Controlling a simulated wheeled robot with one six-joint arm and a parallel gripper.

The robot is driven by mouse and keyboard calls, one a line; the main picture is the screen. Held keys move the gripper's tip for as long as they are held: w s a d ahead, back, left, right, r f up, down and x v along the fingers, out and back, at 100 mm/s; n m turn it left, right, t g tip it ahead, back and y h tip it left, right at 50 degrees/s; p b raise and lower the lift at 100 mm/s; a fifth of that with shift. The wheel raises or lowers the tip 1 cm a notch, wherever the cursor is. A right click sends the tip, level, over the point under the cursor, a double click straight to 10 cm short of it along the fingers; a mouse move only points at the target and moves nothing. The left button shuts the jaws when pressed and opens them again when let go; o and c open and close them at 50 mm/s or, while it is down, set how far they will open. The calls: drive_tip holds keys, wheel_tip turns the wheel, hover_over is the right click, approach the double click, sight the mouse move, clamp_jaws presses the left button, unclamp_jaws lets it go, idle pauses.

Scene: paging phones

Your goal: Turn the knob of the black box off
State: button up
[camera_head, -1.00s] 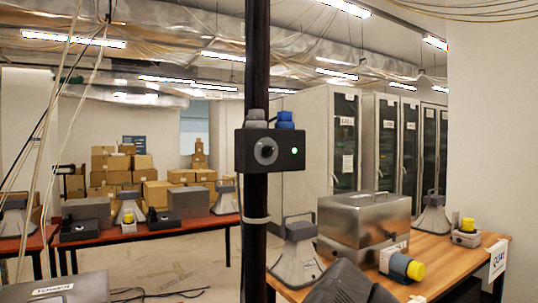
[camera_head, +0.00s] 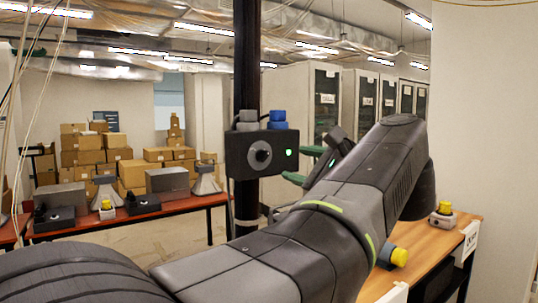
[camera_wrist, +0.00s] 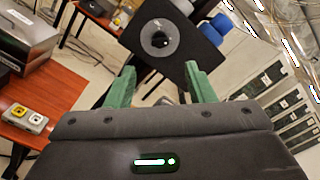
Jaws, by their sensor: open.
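The black box (camera_head: 240,168) is fixed on a dark vertical post, with a round grey knob (camera_head: 260,154) on its front and a lit green light at its right. In the wrist view the black box (camera_wrist: 197,52) appears tilted, and its knob (camera_wrist: 159,40) lies beyond the fingertips, roughly between them. My gripper (camera_head: 301,165) is at the right of the box, its green fingers apart and empty. The wrist view also shows my gripper (camera_wrist: 164,72) open, with no finger seen touching the knob. The knob's exact pointer angle is hard to tell.
The dark post (camera_head: 246,90) carries the box, with grey and blue fittings (camera_head: 277,117) on top of it. A wooden table (camera_head: 440,243) with a yellow-topped device (camera_head: 445,208) is at the right. A red table (camera_head: 150,212) with several devices stands behind at the left.

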sight(265, 157)
drive_tip(key=p+x, duration=0.3)
drive_tip(key=x, duration=0.8)
drive_tip(key=shift+w, duration=0.15)
drive_tip(key=c, duration=1)
